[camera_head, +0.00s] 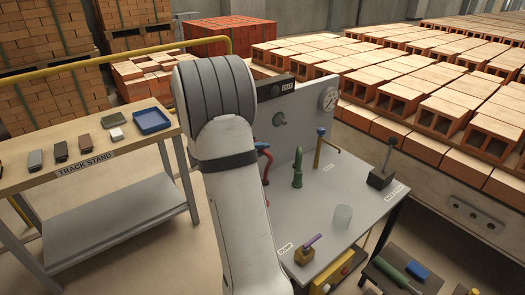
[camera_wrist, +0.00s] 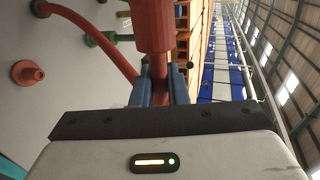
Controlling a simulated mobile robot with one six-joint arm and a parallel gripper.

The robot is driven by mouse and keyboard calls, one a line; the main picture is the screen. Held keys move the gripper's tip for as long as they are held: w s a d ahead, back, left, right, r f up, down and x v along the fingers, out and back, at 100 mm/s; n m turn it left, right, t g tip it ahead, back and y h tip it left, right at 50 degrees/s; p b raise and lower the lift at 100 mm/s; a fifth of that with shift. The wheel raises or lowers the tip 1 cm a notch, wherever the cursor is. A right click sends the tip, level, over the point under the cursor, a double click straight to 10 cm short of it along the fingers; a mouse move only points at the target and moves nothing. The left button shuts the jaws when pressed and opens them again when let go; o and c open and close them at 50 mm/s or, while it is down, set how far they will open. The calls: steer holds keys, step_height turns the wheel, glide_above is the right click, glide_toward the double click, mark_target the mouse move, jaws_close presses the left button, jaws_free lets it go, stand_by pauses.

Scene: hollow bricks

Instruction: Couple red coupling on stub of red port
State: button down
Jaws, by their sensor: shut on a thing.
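The red coupling (camera_wrist: 153,25) is a thick red cylinder with a narrower neck (camera_wrist: 159,70) in the wrist view. My gripper (camera_wrist: 160,88) is shut on this neck, with one blue-grey finger on each side. A red hose (camera_wrist: 100,40) runs from the upper left to behind the left finger; its join is hidden. A dull red flanged stub (camera_wrist: 27,73), which looks like the red port, stands out from the pale surface at the left, apart from the coupling.
In the head view a grey bench (camera_head: 335,205) carries a green fitting (camera_head: 298,170), a brass pipe (camera_head: 319,148), a glass (camera_head: 342,217), a purple-handled valve (camera_head: 305,252) and a black lever (camera_head: 383,170). An upright panel (camera_head: 310,110) bears a gauge (camera_head: 328,98). A track stand (camera_head: 90,150) is left.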

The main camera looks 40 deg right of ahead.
steer(key=shift+w, duration=0.55)
steer(key=c, duration=1.3)
jaws_free()
steer(key=shift+c, duration=0.2)
steer(key=v, duration=0.7)
steer(key=shift+a+b, duration=0.3)
steer(key=shift+b, duration=0.1)
steer(key=shift+r, duration=0.1)
